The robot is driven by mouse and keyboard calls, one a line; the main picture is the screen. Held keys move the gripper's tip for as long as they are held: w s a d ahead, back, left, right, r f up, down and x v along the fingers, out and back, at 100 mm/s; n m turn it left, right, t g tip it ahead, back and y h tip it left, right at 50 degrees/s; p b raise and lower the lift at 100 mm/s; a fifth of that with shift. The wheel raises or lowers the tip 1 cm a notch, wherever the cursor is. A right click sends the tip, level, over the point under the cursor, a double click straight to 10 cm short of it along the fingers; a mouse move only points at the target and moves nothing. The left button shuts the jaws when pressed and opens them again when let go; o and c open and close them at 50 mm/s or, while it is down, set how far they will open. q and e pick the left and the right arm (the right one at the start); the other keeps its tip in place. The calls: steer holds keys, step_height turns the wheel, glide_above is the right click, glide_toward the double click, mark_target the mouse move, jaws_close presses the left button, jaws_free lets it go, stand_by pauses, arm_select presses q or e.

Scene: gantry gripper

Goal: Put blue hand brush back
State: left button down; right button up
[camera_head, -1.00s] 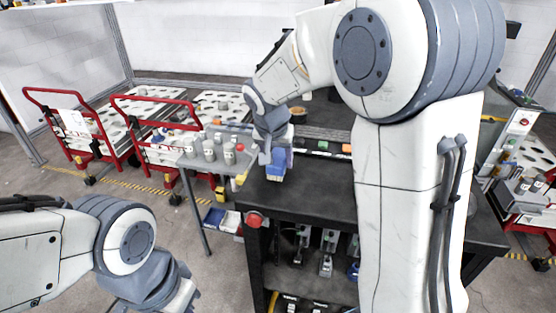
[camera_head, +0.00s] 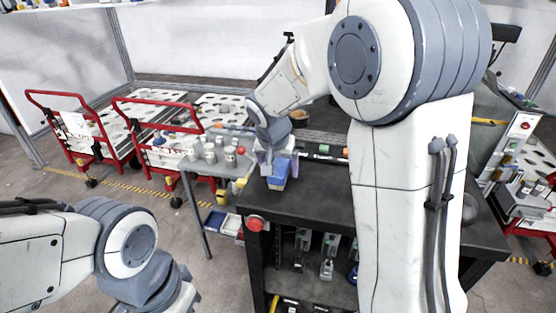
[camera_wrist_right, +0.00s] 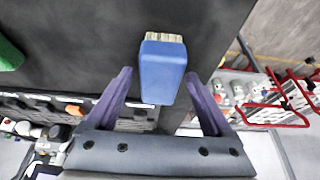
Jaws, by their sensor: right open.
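The blue hand brush (camera_wrist_right: 162,72) is between and just beyond the two open fingers of my right gripper (camera_wrist_right: 160,92) in the right wrist view, with its pale bristles at the far end. In the head view the brush (camera_head: 279,174) is at the left corner of the black workbench (camera_head: 310,203), below my right gripper (camera_head: 272,166). My right gripper is open, and I cannot tell whether a finger touches the brush. My left arm shows at the lower left of the head view, but its fingers are out of the picture.
A grey side table (camera_head: 190,166) with several grey bottles stands left of the bench. Red-framed carts (camera_head: 75,125) stand farther left. A red button (camera_head: 256,223) is on the bench's front corner. A green item (camera_wrist_right: 8,55) lies on the dark surface in the wrist view.

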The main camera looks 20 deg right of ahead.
steer(key=shift+s+a+r, duration=0.1)
steer(key=shift+r, duration=0.4)
steer(key=b+v, duration=0.2)
steer(key=v, duration=0.9)
arm_select(q)
steer(key=shift+f, duration=0.75)
arm_select(e)
steer(key=s+a+f+n+g+y, duration=0.1)
steer(key=s+a+f+n, duration=0.3)
steer(key=s, duration=0.4)
steer(key=s+a+f+n+g+y, duration=0.1)
steer(key=s+a+f+n, duration=0.3)
steer(key=s, duration=0.5)
steer(key=s+a+f+n+g+y, duration=0.1)
steer(key=s+a+f+n, duration=0.4)
steer(key=s, duration=0.3)
steer(key=shift+s+f+n+g+y, duration=0.3)
steer(key=shift+f+n+g, duration=0.1)
steer(key=shift+n, duration=0.2)
